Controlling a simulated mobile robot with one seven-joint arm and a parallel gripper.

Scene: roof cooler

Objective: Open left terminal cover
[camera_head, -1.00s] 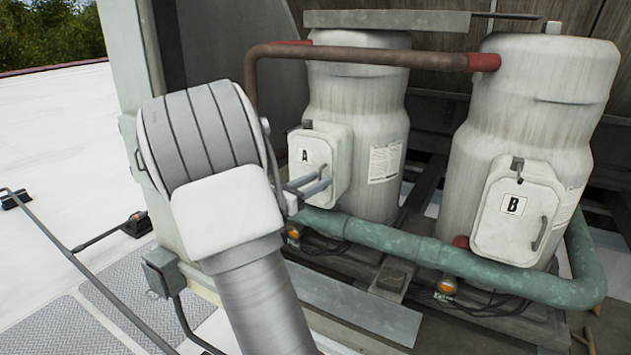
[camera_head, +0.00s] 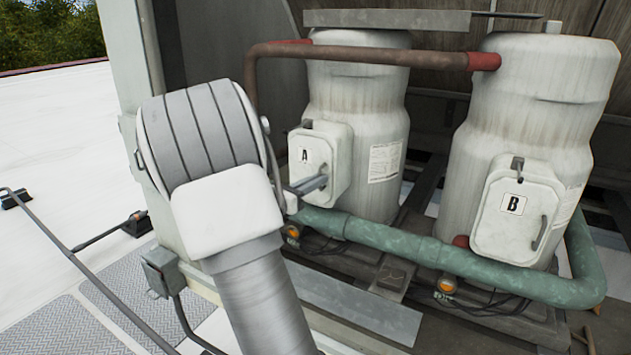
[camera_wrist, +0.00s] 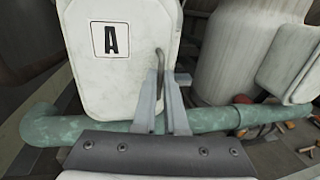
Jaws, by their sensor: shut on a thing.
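The left terminal cover (camera_head: 308,165) is a white rounded box marked "A" on the left compressor tank. It looks closed in the head view. It also fills the upper left of the wrist view (camera_wrist: 105,75). Its thin grey handle (camera_wrist: 160,68) stands on the right side of its face. My gripper (camera_wrist: 167,85) is at this handle, with a finger on either side, and is shut on it. In the head view my gripper (camera_head: 318,180) reaches the cover's lower right from the left, and the handle is hard to make out there.
A second cover marked "B" (camera_head: 520,215) sits on the right tank (camera_head: 540,100). A green pipe (camera_head: 400,242) runs close below both covers. A brown pipe (camera_head: 360,56) crosses above. A grey post stands left of the tanks.

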